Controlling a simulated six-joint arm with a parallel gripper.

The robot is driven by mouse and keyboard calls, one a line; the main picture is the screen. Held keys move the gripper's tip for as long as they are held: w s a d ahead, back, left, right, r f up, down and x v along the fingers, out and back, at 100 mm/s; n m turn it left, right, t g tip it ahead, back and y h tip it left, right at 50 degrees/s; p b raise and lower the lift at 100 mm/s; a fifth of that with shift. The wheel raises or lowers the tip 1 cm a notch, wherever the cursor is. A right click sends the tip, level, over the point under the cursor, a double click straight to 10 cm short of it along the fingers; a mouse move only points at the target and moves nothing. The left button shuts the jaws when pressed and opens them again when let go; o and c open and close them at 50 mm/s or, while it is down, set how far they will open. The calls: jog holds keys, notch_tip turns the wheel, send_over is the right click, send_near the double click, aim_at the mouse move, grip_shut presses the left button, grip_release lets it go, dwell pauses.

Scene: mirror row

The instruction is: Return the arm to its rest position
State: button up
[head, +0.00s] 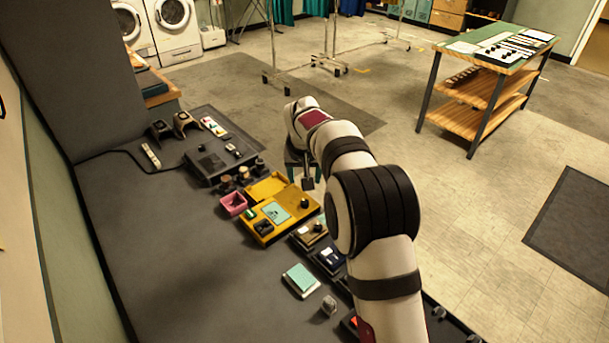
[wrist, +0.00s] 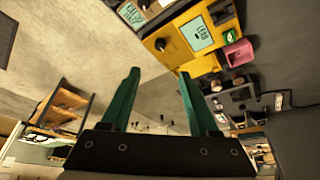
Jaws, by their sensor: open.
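My white arm with dark bands reaches from the lower right of the head view out over the right edge of the dark counter (head: 190,260). My gripper (wrist: 158,75) shows in the wrist view with two green fingers spread apart and nothing between them. The yellow tray (head: 288,224) lies on the counter and also shows at the top of the wrist view (wrist: 163,35), beyond the fingers.
A pink box (head: 233,204) sits left of the tray. A black device (head: 208,163) stands behind it. A teal-topped block (head: 300,279) and small dark boxes (head: 328,258) lie nearer. A shelved table (head: 490,90) stands on the open floor at right.

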jog(key=shift+r, duration=0.1)
dwell(0.3)
jog(key=s+d+r+m+g, duration=0.1)
jog(key=s+d+r, duration=0.2)
jog(key=s, duration=0.5)
jog(key=s+d+r+m+g, duration=0.1)
jog(key=s+d+r, duration=0.15)
jog(key=s, duration=0.45)
jog(key=s+d+r+m+g, duration=0.15)
jog(key=s+d, duration=0.25)
jog(key=s, duration=0.4)
jog(key=s+d+f+m+g+y, duration=0.1)
jog(key=s+f+m, duration=0.1)
jog(key=s, duration=1.8)
jog(key=shift+s+d+f+m+y, duration=0.2)
jog(key=shift+s+f+m+y, duration=0.15)
jog(key=shift+f, duration=0.35)
jog(key=shift+c, duration=0.2)
